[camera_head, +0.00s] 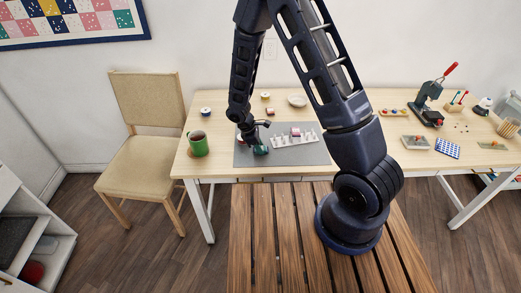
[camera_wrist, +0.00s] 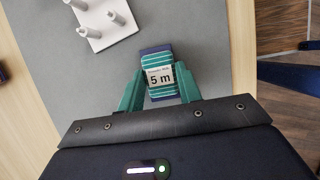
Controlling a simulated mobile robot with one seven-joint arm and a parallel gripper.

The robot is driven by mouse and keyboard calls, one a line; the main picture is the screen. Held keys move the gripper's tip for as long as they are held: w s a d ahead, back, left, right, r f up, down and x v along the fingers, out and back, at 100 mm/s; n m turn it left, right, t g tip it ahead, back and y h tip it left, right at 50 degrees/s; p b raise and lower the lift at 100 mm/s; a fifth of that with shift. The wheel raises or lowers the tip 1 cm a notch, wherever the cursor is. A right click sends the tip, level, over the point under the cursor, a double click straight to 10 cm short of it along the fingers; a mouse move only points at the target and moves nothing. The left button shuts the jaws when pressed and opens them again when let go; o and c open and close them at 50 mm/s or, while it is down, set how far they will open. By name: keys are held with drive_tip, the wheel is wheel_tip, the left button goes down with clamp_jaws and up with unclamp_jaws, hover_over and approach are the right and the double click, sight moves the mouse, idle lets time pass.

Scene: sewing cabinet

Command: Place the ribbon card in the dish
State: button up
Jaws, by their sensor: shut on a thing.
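The ribbon card (camera_wrist: 160,76) is a dark blue card wound with teal and white striped ribbon, with a white "5 m" label. My gripper (camera_wrist: 160,88) is shut on it, with one teal finger at each side. In the head view my gripper (camera_head: 258,147) is low over the left part of the grey mat (camera_head: 244,157); the card is too small there to tell from the fingers. I cannot tell whether the card touches the mat. The dish (camera_head: 297,100) is small, round and white, behind the mat and to the right of my gripper. It looks empty.
A white peg rack (camera_head: 283,142) bearing a pink thing stands right of my gripper; its pegs also show in the wrist view (camera_wrist: 96,27). A green mug (camera_head: 198,146) stands to the left. Several small spools (camera_head: 265,96) lie behind. A red-handled press (camera_head: 428,105) is far right.

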drive_tip(key=shift+r, duration=0.15)
wheel_tip(320, 180, up, 19)
drive_tip(key=r, duration=0.1)
hover_over(297, 98)
drive_tip(key=s, duration=0.4)
drive_tip(key=f, duration=1.9)
drive_tip(key=shift+a+f, duration=0.25)
drive_tip(key=shift+a, duration=0.1)
drive_tip(key=shift+f, duration=0.1)
drive_tip(key=o, duration=0.7)
